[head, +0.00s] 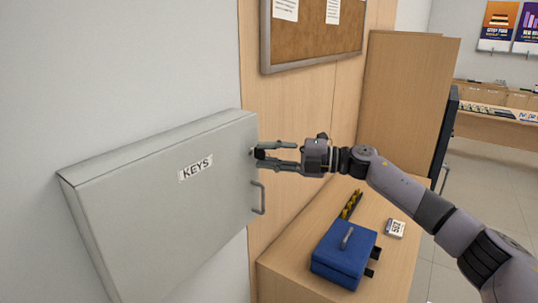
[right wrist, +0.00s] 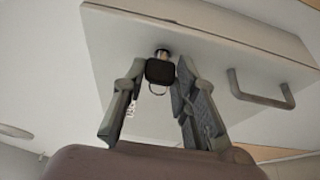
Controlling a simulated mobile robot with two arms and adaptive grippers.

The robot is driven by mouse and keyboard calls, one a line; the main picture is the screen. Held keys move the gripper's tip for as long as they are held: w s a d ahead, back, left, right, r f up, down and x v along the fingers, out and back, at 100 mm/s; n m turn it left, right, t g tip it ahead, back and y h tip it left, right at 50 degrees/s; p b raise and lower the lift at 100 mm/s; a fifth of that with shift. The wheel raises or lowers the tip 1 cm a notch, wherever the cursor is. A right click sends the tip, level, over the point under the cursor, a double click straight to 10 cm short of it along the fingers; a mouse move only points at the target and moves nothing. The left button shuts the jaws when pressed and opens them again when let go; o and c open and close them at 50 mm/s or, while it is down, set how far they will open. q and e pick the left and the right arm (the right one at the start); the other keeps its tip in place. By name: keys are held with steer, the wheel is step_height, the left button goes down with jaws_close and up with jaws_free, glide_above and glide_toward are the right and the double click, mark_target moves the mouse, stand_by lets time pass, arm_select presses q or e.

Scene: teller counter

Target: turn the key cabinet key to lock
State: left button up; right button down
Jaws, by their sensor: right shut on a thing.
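The grey key cabinet (head: 150,200) labelled KEYS is on the wall at the left, with its door closed. Its bar handle (head: 260,198) is on the door's right side, and also shows in the right wrist view (right wrist: 262,90). The key has a black head (right wrist: 160,71) with a ring below it, and sits in the lock (right wrist: 161,53) above and beside the handle. My right gripper (head: 262,154) is at the lock, its two fingers closed on either side of the key head. How far the key is turned cannot be told. My left gripper is not in view.
A corkboard (head: 312,40) hangs above. A tall wooden panel (head: 405,95) stands behind my right arm.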

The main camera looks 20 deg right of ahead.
steer(key=c, duration=1.3)
jaws_free()
steer(key=v, duration=1.2)
